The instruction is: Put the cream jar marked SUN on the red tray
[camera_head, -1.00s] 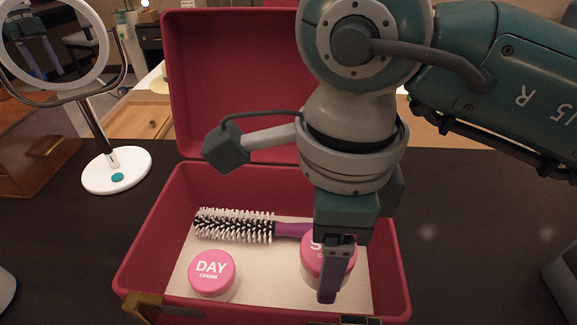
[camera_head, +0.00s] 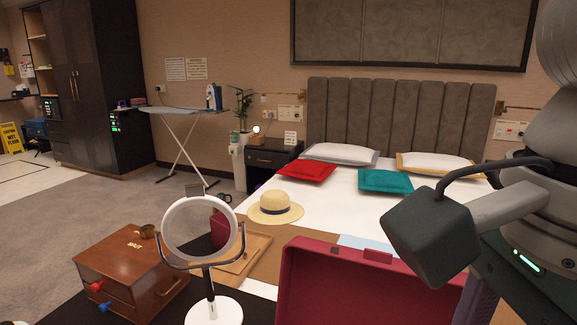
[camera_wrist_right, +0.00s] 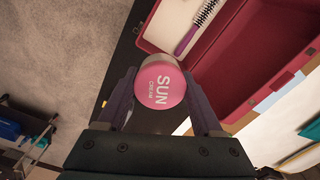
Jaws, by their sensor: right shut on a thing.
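The cream jar marked SUN (camera_wrist_right: 160,86) has a pink lid with white lettering and shows in the right wrist view. My right gripper (camera_wrist_right: 159,92) is shut on it, one finger on each side, and holds it clear of the open red case (camera_wrist_right: 285,45). My left gripper is in neither view. I cannot make out a red tray for certain in either view.
The raised lid of the red case (camera_head: 375,290) stands at the lower middle. A round mirror (camera_head: 212,308) and a wooden drawer box (camera_head: 130,262) are to its left. A wooden tray (camera_head: 262,241) and a straw hat (camera_head: 274,207) lie behind. A hairbrush (camera_wrist_right: 187,40) is inside the case.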

